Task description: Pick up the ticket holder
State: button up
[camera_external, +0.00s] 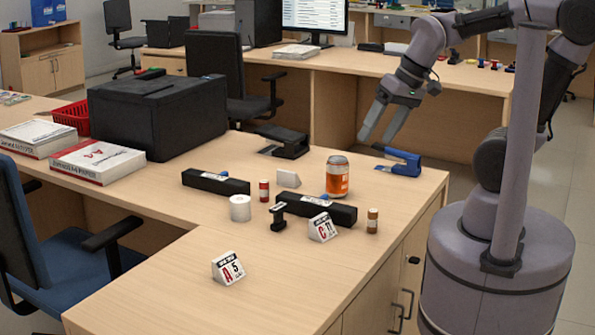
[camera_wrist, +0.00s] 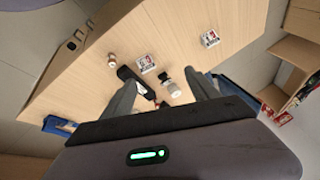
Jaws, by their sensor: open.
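Several white wedge-shaped ticket holders stand on the counter. One marked "A 5" (camera_external: 228,268) stands alone near the front, and one marked "C 11" (camera_external: 323,227) stands in front of a black bar. A third white wedge (camera_external: 288,178), its face turned away, stands farther back. In the wrist view two marked holders show, one near the middle (camera_wrist: 146,63) and one at upper right (camera_wrist: 210,39). My gripper (camera_external: 383,127) is open and empty, raised above and behind the counter's right end, apart from all holders. Its fingers also show in the wrist view (camera_wrist: 163,85).
An orange can (camera_external: 338,178), two black bars (camera_external: 216,182), a white roll (camera_external: 240,208), a black stamp (camera_external: 278,217) and small bottles (camera_external: 372,220) crowd the holders. A blue stapler (camera_external: 404,161) lies at the right edge. A black printer (camera_external: 158,112) stands left. The front counter is mostly clear.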

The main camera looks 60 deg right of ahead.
jog(key=w+d+r+g+p, duration=0.1)
jog(key=w+p, duration=0.2)
jog(key=w, duration=0.3)
jog(key=n+g+h+p, duration=0.1)
jog(key=n+g, duration=0.1)
jog(key=g, duration=0.2)
send_over(321, 219)
jog(key=f, duration=2.3)
jog(key=shift+w+d, duration=0.1)
jog(key=shift+w, duration=0.2)
jog(key=f+b, duration=0.1)
jog(key=f, duration=0.1)
jog(key=f+b, duration=0.1)
jog(key=f, duration=0.1)
jog(key=f+b, duration=0.1)
jog(key=f, duration=0.1)
jog(key=shift+s+f, duration=0.15)
jog(key=shift+s, duration=0.2)
jog(key=shift+r, duration=0.2)
jog(key=shift+c, duration=0.7)
jog(key=c, duration=1)
jog(key=shift+r, duration=0.1)
